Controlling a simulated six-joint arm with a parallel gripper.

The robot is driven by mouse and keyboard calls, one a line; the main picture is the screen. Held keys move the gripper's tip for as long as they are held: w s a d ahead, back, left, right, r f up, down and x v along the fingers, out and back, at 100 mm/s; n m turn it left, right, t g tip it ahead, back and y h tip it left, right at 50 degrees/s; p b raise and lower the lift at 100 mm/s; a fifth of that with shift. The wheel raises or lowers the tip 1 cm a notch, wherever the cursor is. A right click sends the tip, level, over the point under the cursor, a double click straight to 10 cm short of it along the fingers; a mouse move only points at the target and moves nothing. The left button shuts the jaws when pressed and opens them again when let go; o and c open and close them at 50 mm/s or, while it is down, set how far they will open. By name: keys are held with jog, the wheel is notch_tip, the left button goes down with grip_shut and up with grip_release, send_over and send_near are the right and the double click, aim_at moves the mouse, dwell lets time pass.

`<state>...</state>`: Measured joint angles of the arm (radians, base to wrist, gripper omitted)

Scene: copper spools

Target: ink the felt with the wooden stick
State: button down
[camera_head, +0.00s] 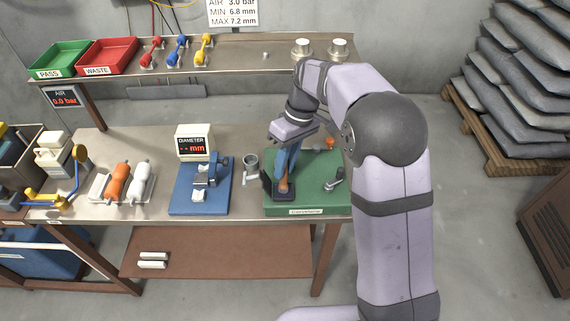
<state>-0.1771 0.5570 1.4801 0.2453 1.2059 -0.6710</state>
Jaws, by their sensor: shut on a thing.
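My gripper (284,178) reaches down over the green mat (310,168) at the right end of the bench. It is shut on the wooden stick (284,187), of which only a short brown part shows below the fingers. The stick's lower end is at a small dark pad (290,197), which looks like the ink pad or felt. I cannot tell whether they touch. The fingers hide the stick's upper part.
A black-handled tool (334,181) and an orange piece (329,142) are on the mat's right side. A grey cup (251,162) stands left of the mat. Further left is a blue gauge stand (190,200) with a display (194,143). A shelf (225,63) runs behind.

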dwell(0.6)
jog(key=shift+s+a+r+p+v, duration=0.15)
jog(key=shift+a+p+v, duration=0.1)
jog(key=shift+p+v, duration=0.85)
jog(key=shift+s+a+p+v, duration=0.1)
jog(key=shift+a+p+v, duration=0.1)
jog(key=shift+p+v, duration=0.9)
jog(key=shift+s+a+r+p+v, duration=0.15)
jog(key=shift+a+p+v, duration=0.1)
jog(key=shift+p+v, duration=0.85)
jog(key=s+d+f+m+t+p, duration=0.1)
jog(key=s+d+f+m+p, duration=0.1)
jog(key=d, duration=0.4)
jog(key=s+d+f+m+t+p, duration=0.1)
jog(key=s+d+f+m+p, duration=0.1)
jog(key=d+m, duration=0.4)
jog(key=s+d+p, duration=0.1)
jog(key=s, duration=0.1)
jog(key=shift+s+d+m+p, duration=0.25)
jog(key=shift+s+m+p, duration=0.05)
jog(key=shift+s+p, duration=0.1)
